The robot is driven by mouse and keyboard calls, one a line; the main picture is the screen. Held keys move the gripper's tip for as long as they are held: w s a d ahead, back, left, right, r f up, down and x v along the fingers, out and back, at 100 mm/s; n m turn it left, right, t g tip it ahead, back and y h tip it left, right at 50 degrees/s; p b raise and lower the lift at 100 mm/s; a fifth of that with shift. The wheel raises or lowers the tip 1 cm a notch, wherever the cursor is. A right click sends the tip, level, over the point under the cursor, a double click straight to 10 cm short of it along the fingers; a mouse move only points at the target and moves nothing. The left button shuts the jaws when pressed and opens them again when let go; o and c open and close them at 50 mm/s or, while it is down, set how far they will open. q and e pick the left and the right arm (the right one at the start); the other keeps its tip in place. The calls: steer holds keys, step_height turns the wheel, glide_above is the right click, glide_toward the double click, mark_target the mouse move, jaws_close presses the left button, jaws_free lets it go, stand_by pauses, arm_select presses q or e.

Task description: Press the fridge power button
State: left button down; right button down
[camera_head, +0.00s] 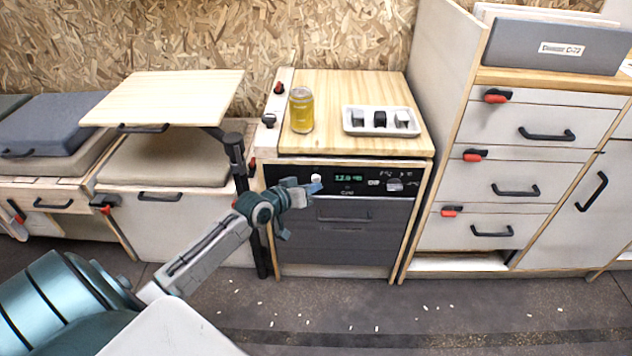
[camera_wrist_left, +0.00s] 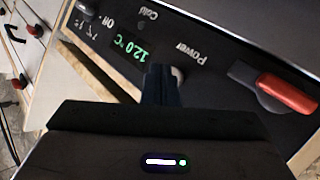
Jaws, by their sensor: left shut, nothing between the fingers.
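The fridge (camera_head: 350,240) is a low unit with a grey front under a wooden counter. Its black control panel (camera_head: 292,176) has a green display (camera_head: 350,178) that reads about 12.0 °C, seen upside down in the left wrist view (camera_wrist_left: 130,47). The power button is a pale round shape (camera_wrist_left: 178,73) beside the "Power" label, partly hidden behind my fingers. My left gripper (camera_head: 312,188) is shut and empty, its tips at the panel by the button. In the left wrist view the dark fingers (camera_wrist_left: 160,82) overlap the button's edge; I cannot tell whether they touch it. My right gripper is not in view.
A grey and red latch (camera_wrist_left: 275,92) sits beside the button in the left wrist view. A yellow can (camera_head: 301,110) and a white tray (camera_head: 382,121) stand on the counter. A raised wooden table (camera_head: 170,95) on a dark post is at left. Drawers (camera_head: 505,180) stand at right.

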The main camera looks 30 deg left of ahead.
arm_select(q)
steer(key=shift+w+a, duration=0.1)
steer(key=shift+w, duration=0.05)
steer(key=shift+w+a, duration=0.2)
steer(key=shift+w, duration=0.1)
stand_by(0.6)
steer(key=shift+s+d+p, duration=0.45)
steer(key=shift+s+p, duration=0.15)
steer(key=shift+s, duration=0.1)
